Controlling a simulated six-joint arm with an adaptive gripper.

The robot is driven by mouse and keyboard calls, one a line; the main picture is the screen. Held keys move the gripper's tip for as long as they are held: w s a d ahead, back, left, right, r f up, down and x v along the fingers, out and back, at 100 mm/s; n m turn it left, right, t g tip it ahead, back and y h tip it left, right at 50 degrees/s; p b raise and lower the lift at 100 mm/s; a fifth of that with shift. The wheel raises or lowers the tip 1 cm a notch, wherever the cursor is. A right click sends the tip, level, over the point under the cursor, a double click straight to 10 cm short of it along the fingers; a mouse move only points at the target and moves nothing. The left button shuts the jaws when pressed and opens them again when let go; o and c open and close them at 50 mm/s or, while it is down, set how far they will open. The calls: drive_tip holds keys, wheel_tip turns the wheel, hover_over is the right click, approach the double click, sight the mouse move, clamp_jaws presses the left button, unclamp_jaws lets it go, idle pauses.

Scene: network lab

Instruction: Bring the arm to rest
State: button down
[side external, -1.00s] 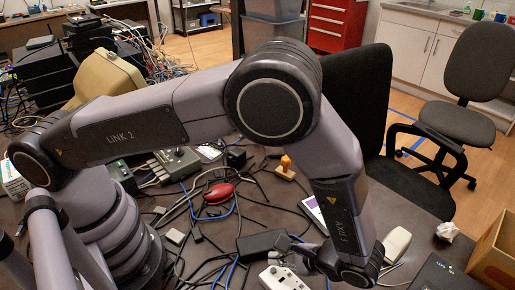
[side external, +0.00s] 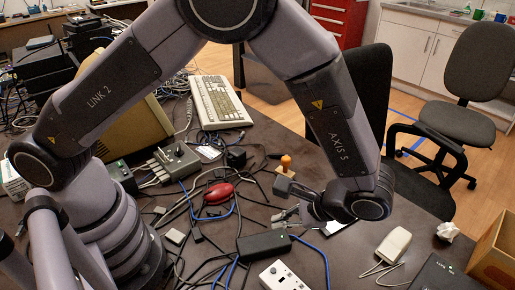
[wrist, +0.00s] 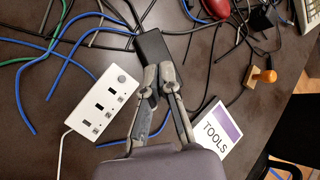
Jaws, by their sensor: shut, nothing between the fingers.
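My gripper (side external: 281,217) hangs over the cluttered dark table, right of centre in the side view, pointing left. In the wrist view its two fingers (wrist: 158,76) are together at the tips, shut with nothing between them. In that view the tips lie just below a black power brick (wrist: 151,45), which also shows in the side view (side external: 264,245). The gripper appears apart from the table and the things on it. My arm is bent with its elbow high, cut off by the top edge of the side view.
A keyboard (side external: 220,103) lies behind; black chairs (side external: 462,125) stand beyond.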

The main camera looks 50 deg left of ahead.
drive_tip(key=a+r+n+t+h, duration=0.1)
drive_tip(key=a+r+n+h, duration=0.15)
drive_tip(key=a+r, duration=0.5)
drive_tip(key=a+r+n+t+h, duration=0.1)
drive_tip(key=a+r+h, duration=0.3)
drive_tip(key=r, duration=0.7)
drive_tip(key=s+a+r+n+t, duration=0.1)
drive_tip(key=s+a+r+t, duration=0.2)
drive_tip(key=s+a, duration=0.2)
drive_tip(key=s+a+r+n+t+h, duration=0.1)
drive_tip(key=s+a+r+t, duration=0.1)
drive_tip(key=s+a+r, duration=0.2)
drive_tip(key=s+a, duration=0.2)
drive_tip(key=shift+s+t, duration=0.4)
drive_tip(key=c, duration=1.8)
unclamp_jaws()
drive_tip(key=shift+r+n, duration=0.1)
drive_tip(key=shift+n, duration=0.15)
